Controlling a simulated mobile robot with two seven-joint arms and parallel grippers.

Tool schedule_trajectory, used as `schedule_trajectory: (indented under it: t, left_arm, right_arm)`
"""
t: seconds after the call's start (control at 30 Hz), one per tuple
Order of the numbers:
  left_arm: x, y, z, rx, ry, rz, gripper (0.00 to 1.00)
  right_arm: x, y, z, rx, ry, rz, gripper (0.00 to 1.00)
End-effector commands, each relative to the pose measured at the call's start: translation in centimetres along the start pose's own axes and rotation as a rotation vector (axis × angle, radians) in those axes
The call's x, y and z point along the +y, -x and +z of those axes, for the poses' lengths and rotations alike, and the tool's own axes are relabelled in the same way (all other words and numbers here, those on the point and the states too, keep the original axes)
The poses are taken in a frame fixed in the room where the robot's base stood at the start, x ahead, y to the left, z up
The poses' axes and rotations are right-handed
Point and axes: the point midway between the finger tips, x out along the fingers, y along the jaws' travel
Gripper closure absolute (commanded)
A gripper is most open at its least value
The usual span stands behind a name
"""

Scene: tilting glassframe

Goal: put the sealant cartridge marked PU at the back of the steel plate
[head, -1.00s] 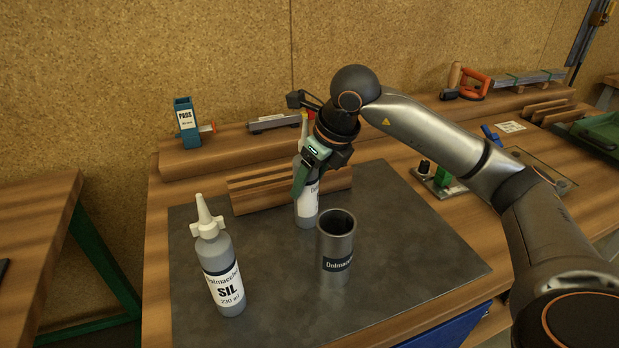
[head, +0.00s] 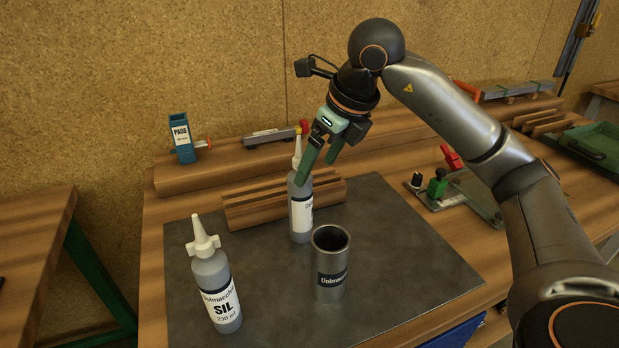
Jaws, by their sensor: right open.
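A white-nozzled cartridge (head: 301,222) stands upright at the back of the dark steel plate (head: 400,262), in front of a grooved wooden block. Its label is turned partly away, so I cannot read its mark. My right gripper (head: 316,174) is open and empty, just above and to the right of this cartridge's shoulder. One finger overlaps the cartridge in the picture; I cannot tell whether it touches. A second cartridge, marked SIL (head: 215,285), stands upright at the plate's front left. My left gripper is not in view.
A grey open tube (head: 331,278) stands on the plate in front of the back cartridge. The grooved wooden block (head: 250,207) lies at the plate's back edge. A blue PADS holder (head: 181,139) sits on the rear ledge. The plate's right side is clear.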

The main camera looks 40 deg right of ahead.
Motion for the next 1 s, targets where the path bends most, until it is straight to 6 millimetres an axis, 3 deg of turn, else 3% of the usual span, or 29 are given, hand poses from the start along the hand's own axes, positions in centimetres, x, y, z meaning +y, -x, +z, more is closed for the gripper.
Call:
schedule_trajectory:
  t: [0.1,0.23,1.0]
  left_arm:
    - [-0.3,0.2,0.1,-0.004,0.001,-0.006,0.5]
    - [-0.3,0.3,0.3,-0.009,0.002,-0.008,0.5]
    - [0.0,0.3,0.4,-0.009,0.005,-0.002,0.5]
  right_arm:
    - [0.0,1.9,0.1,-0.003,0.0,0.0,0.12]
    - [0.0,2.7,0.0,0.0,0.001,0.001,0.12]
    - [0.0,2.8,0.0,0.001,0.001,0.001,0.12]
